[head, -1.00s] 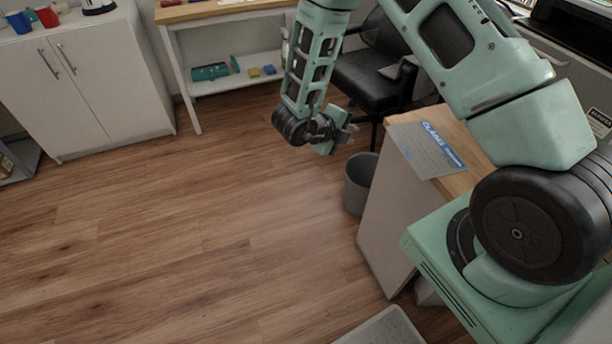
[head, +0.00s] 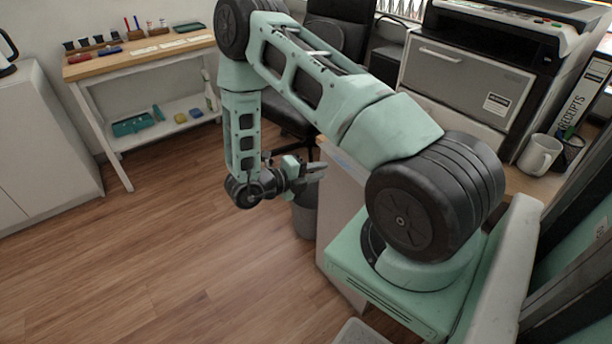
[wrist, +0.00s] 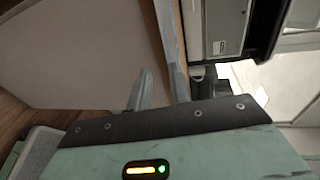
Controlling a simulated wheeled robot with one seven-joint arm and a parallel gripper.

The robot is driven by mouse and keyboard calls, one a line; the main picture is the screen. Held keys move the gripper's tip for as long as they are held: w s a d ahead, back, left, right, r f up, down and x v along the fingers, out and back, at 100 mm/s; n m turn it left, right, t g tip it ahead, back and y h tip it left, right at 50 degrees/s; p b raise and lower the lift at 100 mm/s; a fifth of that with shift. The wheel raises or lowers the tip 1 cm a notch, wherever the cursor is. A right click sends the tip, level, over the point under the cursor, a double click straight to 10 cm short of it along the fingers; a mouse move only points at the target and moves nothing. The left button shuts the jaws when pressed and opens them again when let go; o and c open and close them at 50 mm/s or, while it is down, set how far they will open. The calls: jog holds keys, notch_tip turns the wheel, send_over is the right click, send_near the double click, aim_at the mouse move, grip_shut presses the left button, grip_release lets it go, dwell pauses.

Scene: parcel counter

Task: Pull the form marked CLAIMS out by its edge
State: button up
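The form marked CLAIMS (head: 346,161) lies on the wooden counter top (head: 326,149) in the head view. My arm hides most of it, and only a small grey and blue part shows below the arm link; its lettering cannot be read now. My gripper (head: 320,170) is just left of the counter's edge, close to the form and pointing towards it. In the wrist view my gripper (wrist: 162,82) has its two fingers apart with a gap between them, by the counter's edge. I cannot make out the form between the fingers.
A grey bin (head: 305,215) stands on the floor below my gripper. A black chair (head: 335,40) is behind. A printer (head: 470,75), a white mug (head: 539,155) and a RECEIPTS binder (head: 578,95) stand on the counter at right. Open floor lies at left.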

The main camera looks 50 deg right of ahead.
aim_at(339, 163)
jog(key=shift+r+x, duration=0.2)
jog(key=shift+x, duration=0.8)
jog(key=shift+r+x, duration=0.15)
jog(key=shift+x, duration=0.8)
jog(key=shift+r+x, duration=0.2)
jog(key=shift+x, duration=0.8)
jog(key=shift+d, duration=0.15)
jog(key=shift+c, duration=0.3)
grip_shut()
